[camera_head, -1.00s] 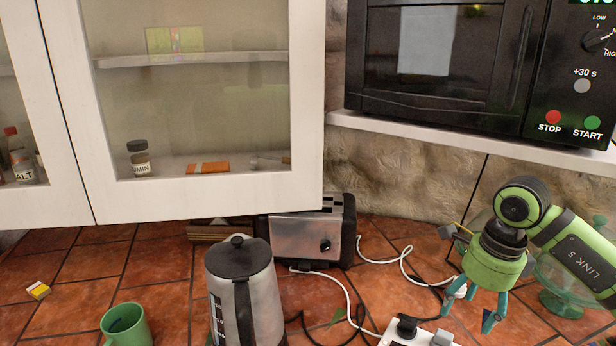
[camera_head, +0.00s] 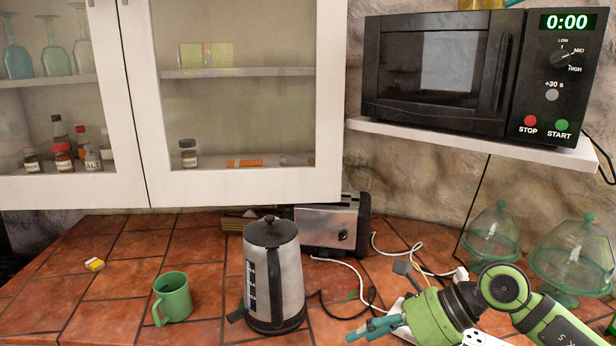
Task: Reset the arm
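My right gripper (camera_head: 372,329) comes in from the right at the lower edge, in front of the white power strip and to the right of the kettle. Its green body points left and its teal fingers overlap in this view, so the gap between them cannot be judged. No object shows between the fingers. My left gripper is not in view.
A steel kettle (camera_head: 288,280) stands mid-counter, with a green mug (camera_head: 174,297) on its left and a toaster (camera_head: 325,229) behind. Green glass domes (camera_head: 572,256) stand at the right. The microwave (camera_head: 437,75) sits on a shelf (camera_head: 470,143). The white cabinet (camera_head: 240,185) hangs at left. A power strip (camera_head: 486,338) and cables lie near my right arm.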

